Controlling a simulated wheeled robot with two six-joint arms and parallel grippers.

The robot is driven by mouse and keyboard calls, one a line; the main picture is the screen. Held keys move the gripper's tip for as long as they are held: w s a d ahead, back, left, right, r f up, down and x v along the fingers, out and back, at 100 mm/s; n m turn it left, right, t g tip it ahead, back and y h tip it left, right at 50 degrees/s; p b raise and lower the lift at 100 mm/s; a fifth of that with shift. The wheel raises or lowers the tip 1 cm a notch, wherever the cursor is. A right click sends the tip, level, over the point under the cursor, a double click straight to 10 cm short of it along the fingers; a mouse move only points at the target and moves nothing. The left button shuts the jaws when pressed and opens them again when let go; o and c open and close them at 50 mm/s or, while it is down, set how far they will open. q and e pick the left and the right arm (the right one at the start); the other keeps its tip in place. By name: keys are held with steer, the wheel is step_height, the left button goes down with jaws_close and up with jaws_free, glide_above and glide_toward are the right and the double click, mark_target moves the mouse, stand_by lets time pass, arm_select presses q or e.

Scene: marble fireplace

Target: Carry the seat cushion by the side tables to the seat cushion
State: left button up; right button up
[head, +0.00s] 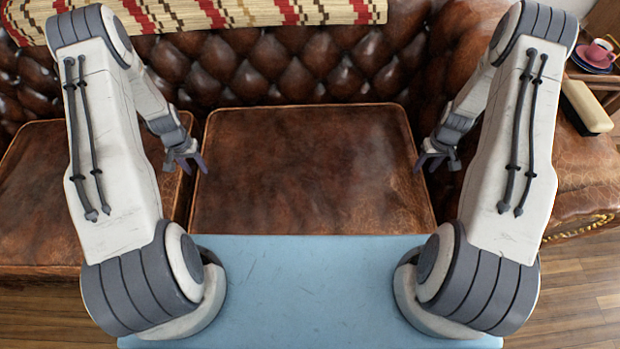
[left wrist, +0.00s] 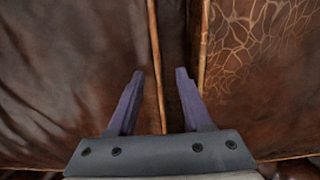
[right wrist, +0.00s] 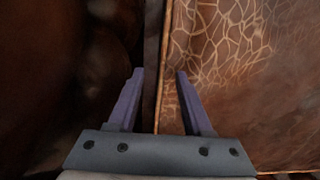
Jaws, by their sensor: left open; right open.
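A brown leather seat cushion (head: 310,165) lies flat on the sofa in the middle of the head view. A second brown seat cushion (head: 38,175) lies to its left, partly hidden by my left arm. My left gripper (head: 194,168) is open and empty near the seam between the two cushions. In the left wrist view its fingers (left wrist: 160,76) point at a gap between leather edges. My right gripper (head: 425,164) is open and empty near the middle cushion's right edge. In the right wrist view its fingers (right wrist: 160,76) point at a piped leather edge.
The tufted sofa back (head: 290,65) rises behind the cushions, with a striped woven throw (head: 235,14) along its top. The right armrest (head: 578,170) carries a cream and dark block (head: 587,106). A pink cup (head: 598,52) on a saucer stands at upper right. Wooden floor (head: 575,300) shows at lower right.

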arm_select(q)
steer(key=shift+f, duration=0.25)
arm_select(e)
steer(key=shift+f, duration=0.2)
arm_select(q)
jaws_close()
arm_select(e)
jaws_close()
stand_by(0.8)
arm_select(q)
steer(key=shift+w+a+r, duration=0.1)
steer(key=shift+r, duration=0.2)
arm_select(e)
steer(key=shift+w+d+r, duration=0.1)
steer(key=shift+r, duration=0.15)
